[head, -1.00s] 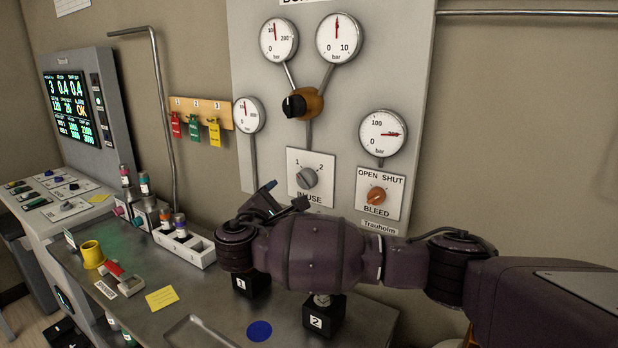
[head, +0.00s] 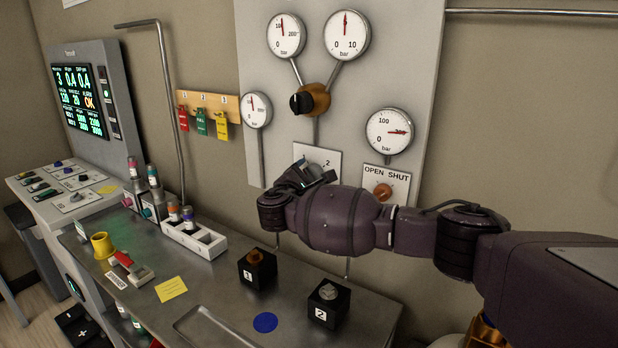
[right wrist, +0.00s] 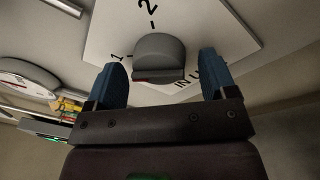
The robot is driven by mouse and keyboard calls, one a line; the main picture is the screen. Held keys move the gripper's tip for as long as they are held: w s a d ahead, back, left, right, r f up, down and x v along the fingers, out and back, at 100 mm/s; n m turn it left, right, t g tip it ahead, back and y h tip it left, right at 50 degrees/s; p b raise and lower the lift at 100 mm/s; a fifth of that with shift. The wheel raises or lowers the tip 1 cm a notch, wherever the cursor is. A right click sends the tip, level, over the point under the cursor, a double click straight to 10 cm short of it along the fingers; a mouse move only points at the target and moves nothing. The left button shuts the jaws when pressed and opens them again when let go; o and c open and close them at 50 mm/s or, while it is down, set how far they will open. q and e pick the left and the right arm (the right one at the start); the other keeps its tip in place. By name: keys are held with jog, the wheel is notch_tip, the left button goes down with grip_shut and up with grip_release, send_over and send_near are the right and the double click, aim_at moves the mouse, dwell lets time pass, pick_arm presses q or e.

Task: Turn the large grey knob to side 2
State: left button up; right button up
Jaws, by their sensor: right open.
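The large grey knob (right wrist: 160,55) sits on a white plate (right wrist: 205,22) marked 1 and 2 in the right wrist view. In the head view that plate (head: 322,156) is on the wall panel, and my right gripper (head: 312,173) covers most of the knob. My right gripper (right wrist: 160,62) is open, with one blue finger on each side of the knob. A gap shows between each finger and the knob, so it is not gripped. I cannot tell which number the knob points to. My left gripper is not in view.
An orange bleed knob (head: 383,191) is right of the plate, close to my right arm. An orange selector with a black handle (head: 302,102) and several gauges are above. Below, the metal bench (head: 215,290) carries black blocks 1 (head: 257,270) and 2 (head: 325,305).

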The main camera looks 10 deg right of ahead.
jog(key=shift+c, duration=0.2)
jog(key=c, duration=0.8)
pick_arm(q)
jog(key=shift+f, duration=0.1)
pick_arm(e)
jog(key=shift+f, duration=0.1)
